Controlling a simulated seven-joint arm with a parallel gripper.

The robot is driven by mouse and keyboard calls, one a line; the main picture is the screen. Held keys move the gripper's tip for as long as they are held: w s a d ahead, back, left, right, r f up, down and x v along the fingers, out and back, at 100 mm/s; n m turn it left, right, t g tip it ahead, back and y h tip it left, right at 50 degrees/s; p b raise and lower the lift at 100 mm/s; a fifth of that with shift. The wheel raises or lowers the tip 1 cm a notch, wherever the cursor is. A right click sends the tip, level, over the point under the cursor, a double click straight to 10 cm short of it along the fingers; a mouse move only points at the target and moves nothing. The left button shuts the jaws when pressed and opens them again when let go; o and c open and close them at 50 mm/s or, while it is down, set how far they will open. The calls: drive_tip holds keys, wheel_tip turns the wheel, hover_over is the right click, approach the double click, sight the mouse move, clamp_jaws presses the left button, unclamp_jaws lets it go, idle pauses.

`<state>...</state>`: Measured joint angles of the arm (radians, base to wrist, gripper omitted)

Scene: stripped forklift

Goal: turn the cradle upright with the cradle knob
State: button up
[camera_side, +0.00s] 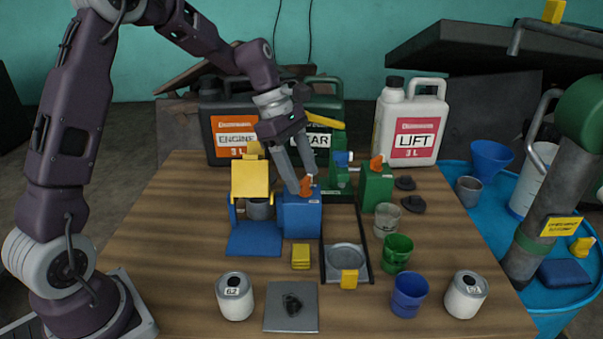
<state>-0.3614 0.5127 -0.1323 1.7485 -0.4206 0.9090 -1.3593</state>
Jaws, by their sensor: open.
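A yellow piece (251,181), which looks like the cradle, sits in a blue stand (253,242) left of the table's middle. I cannot tell its tilt exactly. A blue box (301,221) stands just right of it with an orange knob (306,187) on top. A second orange knob (376,163) is on a green box (375,188) farther right. No readable label shows which is the cradle knob. My gripper (300,185) is open and points down, its fingertips at the knob on the blue box. I cannot tell whether they touch it.
Behind stand a black ENGINE can (233,140), a green GEAR can (333,115) and a white LIFT can (411,128). A green mechanism (340,179) is right of my gripper. Cups, white tins and a tray (345,262) occupy the front. The table's left front is bare.

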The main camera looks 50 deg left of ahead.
drive_tip(key=shift+d+f, duration=0.15)
drive_tip(key=shift+f, duration=0.1)
drive_tip(key=c, duration=1.2)
drive_tip(key=shift+m, duration=0.3)
drive_tip(key=m+g, duration=0.1)
drive_tip(key=m, duration=0.1)
drive_tip(key=m+g, duration=0.1)
drive_tip(key=m, duration=0.2)
drive_tip(key=shift+w+f+m+g, duration=0.1)
drive_tip(key=shift+f+m+g, duration=0.05)
drive_tip(key=shift+m+g, duration=0.15)
drive_tip(key=m, duration=0.2)
drive_tip(key=m+g, duration=0.1)
drive_tip(key=m, duration=0.1)
drive_tip(key=m+g+y, duration=0.1)
drive_tip(key=m, duration=0.1)
drive_tip(key=shift+w+a, duration=0.2)
drive_tip(key=shift+w, duration=0.05)
drive_tip(key=m+y, duration=0.1)
drive_tip(key=m, duration=0.2)
drive_tip(key=m+g+y, duration=0.1)
drive_tip(key=m, duration=0.2)
drive_tip(key=shift+w+m, duration=0.15)
drive_tip(key=shift+m, duration=0.15)
drive_tip(key=shift+w+d+m+y, duration=0.1)
drive_tip(key=shift+m+y, duration=0.55)
drive_tip(key=shift+m, duration=0.6)
drive_tip(key=shift+w+m+y, duration=0.1)
drive_tip(key=shift+m+y, duration=0.55)
drive_tip(key=shift+m, duration=0.6)
